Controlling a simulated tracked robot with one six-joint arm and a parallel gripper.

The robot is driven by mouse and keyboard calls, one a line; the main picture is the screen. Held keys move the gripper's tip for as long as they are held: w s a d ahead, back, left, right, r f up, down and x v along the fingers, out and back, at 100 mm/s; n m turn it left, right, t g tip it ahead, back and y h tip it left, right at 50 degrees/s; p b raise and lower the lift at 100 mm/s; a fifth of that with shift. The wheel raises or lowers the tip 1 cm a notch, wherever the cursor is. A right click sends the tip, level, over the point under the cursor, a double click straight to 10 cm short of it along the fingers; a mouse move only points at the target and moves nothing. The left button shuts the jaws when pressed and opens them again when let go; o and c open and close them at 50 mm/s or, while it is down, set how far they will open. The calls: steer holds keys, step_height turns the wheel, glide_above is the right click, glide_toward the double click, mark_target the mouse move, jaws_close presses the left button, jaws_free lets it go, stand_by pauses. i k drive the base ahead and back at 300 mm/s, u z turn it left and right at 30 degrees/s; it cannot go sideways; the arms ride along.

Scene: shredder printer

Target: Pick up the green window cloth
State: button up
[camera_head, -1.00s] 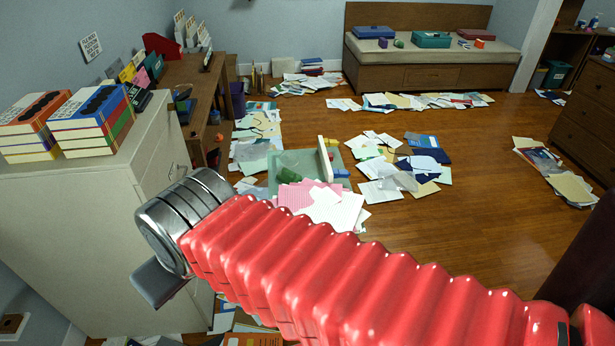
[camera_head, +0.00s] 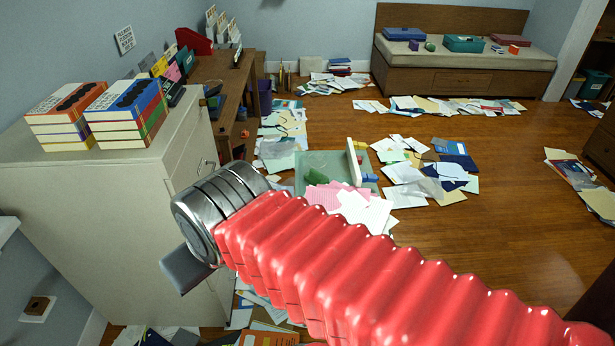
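I cannot tell for sure which thing is the green window cloth. A small dark green item (camera_head: 316,177) lies on a pale green flat panel (camera_head: 325,160) on the floor, among loose papers in the middle of the room. My red ribbed arm crosses the lower part of the view. It ends in a metal wrist with a dark grey gripper part (camera_head: 186,269) in front of the white cabinet. This end is left of the green item and nearer to me, apart from it. The fingertips do not show clearly, and I see nothing held.
A white cabinet (camera_head: 90,225) with stacked books (camera_head: 126,115) stands at the left. A wooden desk (camera_head: 230,80) stands behind it. A bench (camera_head: 450,82) with boxes is at the back. Papers (camera_head: 405,180) litter the floor. Bare wooden floor (camera_head: 500,230) is open at the right.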

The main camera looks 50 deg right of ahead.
mark_target(313, 178)
steer(key=i, duration=0.9)
steer(key=z, duration=0.05)
